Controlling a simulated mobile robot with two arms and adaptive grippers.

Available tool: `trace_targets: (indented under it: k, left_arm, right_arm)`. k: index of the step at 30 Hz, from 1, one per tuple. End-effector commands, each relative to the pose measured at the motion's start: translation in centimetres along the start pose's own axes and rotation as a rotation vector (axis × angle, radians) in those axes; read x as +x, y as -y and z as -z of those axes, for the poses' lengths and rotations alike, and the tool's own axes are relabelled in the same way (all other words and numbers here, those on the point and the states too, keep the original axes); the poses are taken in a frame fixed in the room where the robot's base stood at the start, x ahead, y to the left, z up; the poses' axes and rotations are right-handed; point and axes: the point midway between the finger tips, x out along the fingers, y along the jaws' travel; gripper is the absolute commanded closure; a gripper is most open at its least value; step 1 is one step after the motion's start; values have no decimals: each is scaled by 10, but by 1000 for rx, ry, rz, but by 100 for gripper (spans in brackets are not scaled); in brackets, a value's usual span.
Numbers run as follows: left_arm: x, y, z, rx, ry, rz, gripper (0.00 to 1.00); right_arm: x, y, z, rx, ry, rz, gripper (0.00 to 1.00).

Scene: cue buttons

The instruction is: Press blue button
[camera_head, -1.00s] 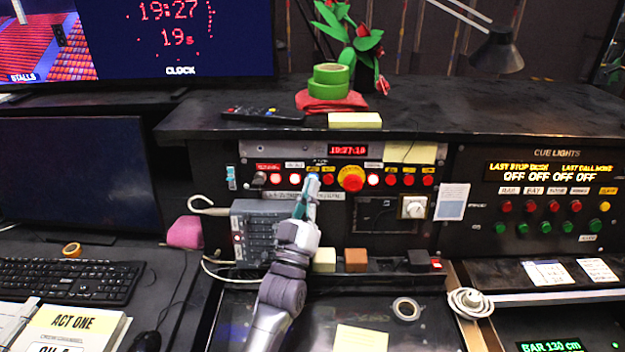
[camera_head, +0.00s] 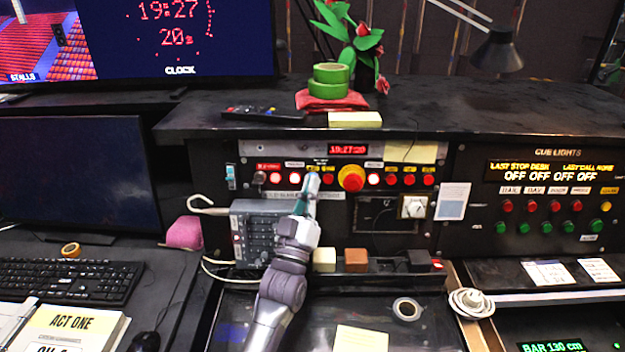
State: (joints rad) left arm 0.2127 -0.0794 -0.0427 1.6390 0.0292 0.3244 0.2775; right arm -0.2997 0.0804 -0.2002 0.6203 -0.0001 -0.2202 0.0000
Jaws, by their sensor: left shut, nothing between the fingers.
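My left gripper (camera_head: 312,181) reaches up from below to the upper button row of the control panel (camera_head: 345,209). Its fingers are shut with nothing between them. The tips cover the spot between a lit red button (camera_head: 295,179) and a dark red button (camera_head: 328,179). No blue button shows clearly now; the tips hide whatever is at that spot, and I cannot tell whether they touch it. My right gripper is not in view.
A large red-and-yellow stop button (camera_head: 351,178) stands close to the right of the fingertips. A grey keypad box (camera_head: 253,234) is left of my wrist. A cream block (camera_head: 324,260) and a brown block (camera_head: 356,260) sit on the ledge below.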

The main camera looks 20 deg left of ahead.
Motion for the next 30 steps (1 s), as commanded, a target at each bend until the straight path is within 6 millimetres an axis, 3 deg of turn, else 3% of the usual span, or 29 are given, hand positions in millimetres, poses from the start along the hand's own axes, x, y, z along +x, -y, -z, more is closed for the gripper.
trace_targets:
  k: [30]
  left_arm:
    - [9, 6, -3, 3, -4, 0, 100]
  right_arm:
    - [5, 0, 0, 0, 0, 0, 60]
